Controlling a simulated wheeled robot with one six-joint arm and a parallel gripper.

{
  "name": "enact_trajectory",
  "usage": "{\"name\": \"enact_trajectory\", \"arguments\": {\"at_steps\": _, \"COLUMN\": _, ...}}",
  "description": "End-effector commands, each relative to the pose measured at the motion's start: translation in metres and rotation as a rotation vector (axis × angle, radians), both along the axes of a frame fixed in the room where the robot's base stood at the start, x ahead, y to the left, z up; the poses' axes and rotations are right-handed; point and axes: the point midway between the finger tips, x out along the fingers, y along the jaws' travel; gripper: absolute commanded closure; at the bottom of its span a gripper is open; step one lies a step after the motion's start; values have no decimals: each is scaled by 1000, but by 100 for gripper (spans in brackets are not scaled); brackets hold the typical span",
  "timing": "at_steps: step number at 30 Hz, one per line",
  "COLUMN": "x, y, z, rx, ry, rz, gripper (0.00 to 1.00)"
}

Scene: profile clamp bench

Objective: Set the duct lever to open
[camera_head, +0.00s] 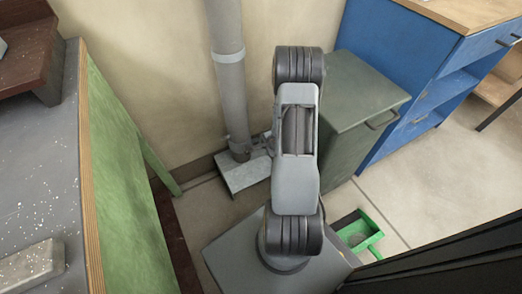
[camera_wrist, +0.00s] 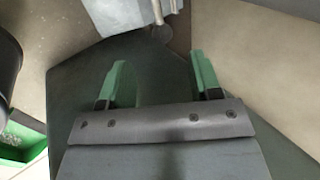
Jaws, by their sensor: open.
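The duct (camera_head: 228,85) is a grey vertical pipe against the wall, with a light band around it. Its foot stands at a pale metal plate (camera_head: 240,180) on the floor. Small metal fittings beside the duct's foot are partly hidden by my arm, so the lever's setting cannot be told. In the wrist view the plate (camera_wrist: 112,14) is at the top edge, with a thin rod ending in a rounded knob (camera_wrist: 162,34), possibly the duct lever. My gripper (camera_wrist: 162,78) has green fingers, open and empty, short of the knob. My gripper is hidden in the head view.
A grey-green cabinet (camera_head: 355,110) stands right of my arm, with a blue cabinet (camera_head: 410,70) beyond. A green bench (camera_head: 125,170) is at left. A green dustpan (camera_head: 358,232) lies on the floor. Some floor is free around the plate.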

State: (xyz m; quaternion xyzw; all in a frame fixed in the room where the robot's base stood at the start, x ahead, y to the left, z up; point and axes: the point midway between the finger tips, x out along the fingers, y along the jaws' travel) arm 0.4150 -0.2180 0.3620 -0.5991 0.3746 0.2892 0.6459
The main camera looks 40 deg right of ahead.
Motion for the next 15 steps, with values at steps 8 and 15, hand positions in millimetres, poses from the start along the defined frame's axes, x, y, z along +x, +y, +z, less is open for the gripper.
{"name": "enact_trajectory", "arguments": {"at_steps": 8, "x": 29, "y": -4, "z": -51, "rx": -1, "ry": 2, "rz": 2, "gripper": 42}}
{"name": "enact_trajectory", "arguments": {"at_steps": 15, "x": 47, "y": -6, "z": -74, "rx": -2, "ry": 1, "rz": 1, "gripper": 42}}
